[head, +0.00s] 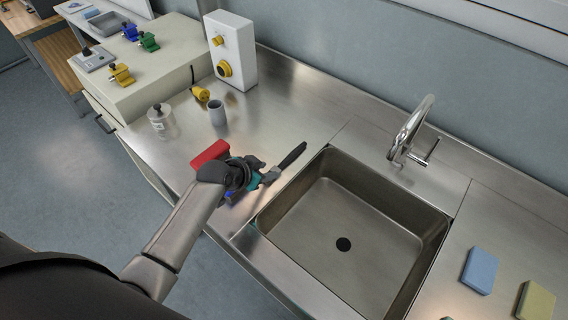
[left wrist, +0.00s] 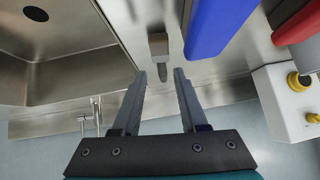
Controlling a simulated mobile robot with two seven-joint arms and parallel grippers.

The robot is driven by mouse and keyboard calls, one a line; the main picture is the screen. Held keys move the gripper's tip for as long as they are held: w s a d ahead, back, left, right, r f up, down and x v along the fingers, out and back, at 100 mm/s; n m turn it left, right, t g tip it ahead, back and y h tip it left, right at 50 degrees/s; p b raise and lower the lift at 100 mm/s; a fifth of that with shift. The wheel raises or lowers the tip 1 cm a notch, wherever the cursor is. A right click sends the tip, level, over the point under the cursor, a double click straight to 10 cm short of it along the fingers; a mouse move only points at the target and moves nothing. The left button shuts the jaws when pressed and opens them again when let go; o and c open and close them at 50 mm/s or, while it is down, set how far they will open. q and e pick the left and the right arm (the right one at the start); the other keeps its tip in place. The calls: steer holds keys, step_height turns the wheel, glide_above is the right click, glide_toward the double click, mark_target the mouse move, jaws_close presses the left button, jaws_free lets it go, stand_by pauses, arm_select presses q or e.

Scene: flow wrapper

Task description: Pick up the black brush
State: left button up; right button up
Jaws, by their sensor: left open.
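The black brush (head: 293,155) lies on the steel counter just left of the sink, its dark end pointing toward the back wall. In the left wrist view the brush (left wrist: 159,44) shows as a greyish block with a narrower dark part. My left gripper (head: 268,171) is open at the near end of the brush. In the left wrist view its two fingertips (left wrist: 162,72) stand apart, one on each side of the narrow part in the picture. I cannot tell whether they touch it. In the head view, the gripper hides the brush's near end. My right gripper is not in view.
A red block (head: 208,153) and a blue object (left wrist: 213,22) lie close beside my left gripper. The sink (head: 330,225) with its tap (head: 408,132) is right. A grey cup (head: 217,113), glass jar (head: 160,120) and white control box (head: 234,52) stand behind left.

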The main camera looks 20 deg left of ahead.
mark_target(277, 168)
arm_select(q)
steer(key=shift+b+x, duration=0.65)
steer(key=shift+x, duration=2.05)
jaws_close()
